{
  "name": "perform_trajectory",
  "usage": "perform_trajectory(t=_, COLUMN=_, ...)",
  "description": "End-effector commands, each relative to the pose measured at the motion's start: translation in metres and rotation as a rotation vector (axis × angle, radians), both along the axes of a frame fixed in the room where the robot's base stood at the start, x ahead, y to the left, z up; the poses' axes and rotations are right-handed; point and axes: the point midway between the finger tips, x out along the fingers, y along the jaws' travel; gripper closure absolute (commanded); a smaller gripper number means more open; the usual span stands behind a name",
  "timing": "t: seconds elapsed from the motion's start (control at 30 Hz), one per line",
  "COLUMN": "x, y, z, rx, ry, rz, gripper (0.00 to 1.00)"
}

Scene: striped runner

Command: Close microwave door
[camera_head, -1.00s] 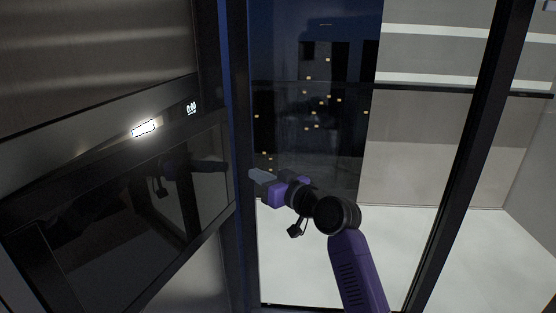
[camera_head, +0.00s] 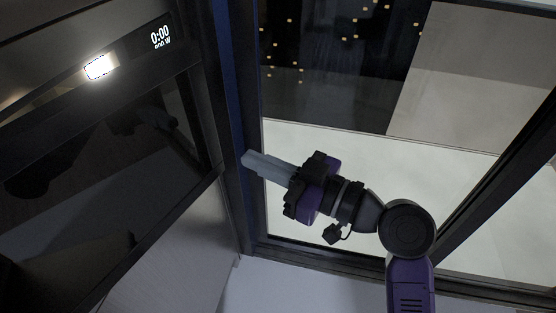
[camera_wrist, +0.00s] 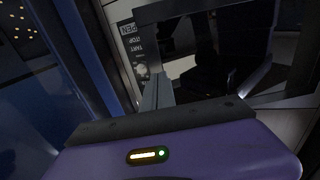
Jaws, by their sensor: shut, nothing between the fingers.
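The microwave shows at the left in the head view, with its dark glass door (camera_head: 100,165) below a strip with a lit 0:00 display (camera_head: 160,37). The door looks nearly in line with its frame, but I cannot tell if it is fully shut. My gripper (camera_head: 247,160) is shut and empty, pointing left toward the microwave's right edge and apart from it in the picture. In the wrist view, my gripper's closed fingers (camera_wrist: 157,88) point at the microwave's button panel (camera_wrist: 133,55), beside the dark door window (camera_wrist: 215,50). Contact cannot be made out.
A tall dark window frame (camera_head: 238,130) stands just behind my gripper, with a glass pane and a lit floor beyond. A pale cabinet front (camera_head: 175,262) lies below the microwave. Some pale floor (camera_head: 300,290) shows at the bottom.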

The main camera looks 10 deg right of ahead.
Motion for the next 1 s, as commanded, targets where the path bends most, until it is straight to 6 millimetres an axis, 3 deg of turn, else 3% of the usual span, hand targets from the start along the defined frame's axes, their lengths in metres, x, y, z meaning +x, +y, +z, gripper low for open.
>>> perform_trajectory(t=0.2, x=0.025, y=0.035, z=0.003, rx=0.001, ry=0.001, rz=0.003, gripper=1.0)
perform_trajectory(t=0.4, x=0.042, y=0.057, z=0.002, rx=0.0, ry=0.0, rz=0.002, gripper=1.0)
perform_trajectory(t=1.0, x=0.052, y=0.068, z=-0.001, rx=0.0, ry=0.0, rz=-0.001, gripper=1.0)
